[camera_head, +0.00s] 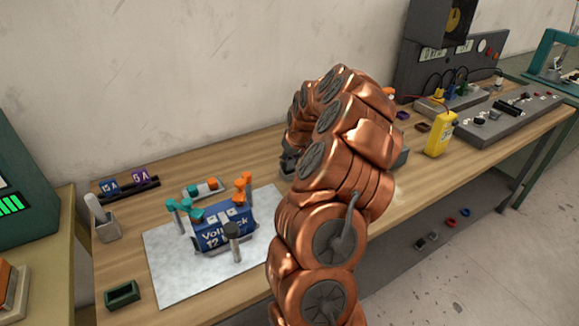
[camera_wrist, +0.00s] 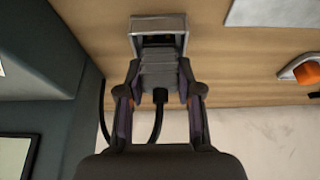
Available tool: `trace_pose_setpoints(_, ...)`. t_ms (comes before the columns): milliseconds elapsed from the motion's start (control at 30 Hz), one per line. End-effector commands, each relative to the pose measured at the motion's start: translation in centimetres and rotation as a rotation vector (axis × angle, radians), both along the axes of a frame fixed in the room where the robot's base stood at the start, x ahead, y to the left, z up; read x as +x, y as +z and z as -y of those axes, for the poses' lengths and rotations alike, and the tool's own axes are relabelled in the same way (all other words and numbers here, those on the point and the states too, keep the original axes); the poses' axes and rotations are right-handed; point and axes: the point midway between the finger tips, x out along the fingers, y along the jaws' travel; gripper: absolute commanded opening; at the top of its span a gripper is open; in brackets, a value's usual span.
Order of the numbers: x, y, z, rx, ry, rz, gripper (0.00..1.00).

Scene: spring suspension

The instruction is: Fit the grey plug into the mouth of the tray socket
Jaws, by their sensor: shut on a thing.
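In the wrist view the grey plug (camera_wrist: 158,72) is gripped between the fingers of my gripper (camera_wrist: 158,92), with a black cable running from its back. The tray socket (camera_wrist: 158,22), a light grey metal box, stands on the wooden bench straight ahead of it. Its dark mouth faces the plug and partly shows. The plug's front end is lined up closely with the mouth and overlaps its lower edge in the picture. I cannot tell whether the tip is inside or just short of it. In the head view my copper-coloured arm hides the plug and most of the gripper.
In the wrist view a dark teal box (camera_wrist: 40,60) stands close on the left, and a holder with an orange part (camera_wrist: 306,72) lies to the right.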

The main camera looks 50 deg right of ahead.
Motion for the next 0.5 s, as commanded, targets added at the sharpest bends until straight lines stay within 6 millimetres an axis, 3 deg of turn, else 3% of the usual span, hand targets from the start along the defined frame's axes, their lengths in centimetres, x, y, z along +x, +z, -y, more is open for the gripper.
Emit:
trace_pose_setpoints(200,0.01,0.01,0.0,0.0,0.0,0.0,0.01)
trace_pose_setpoints(500,0.02,0.14,0.02,0.0,0.0,0.001,0.0)
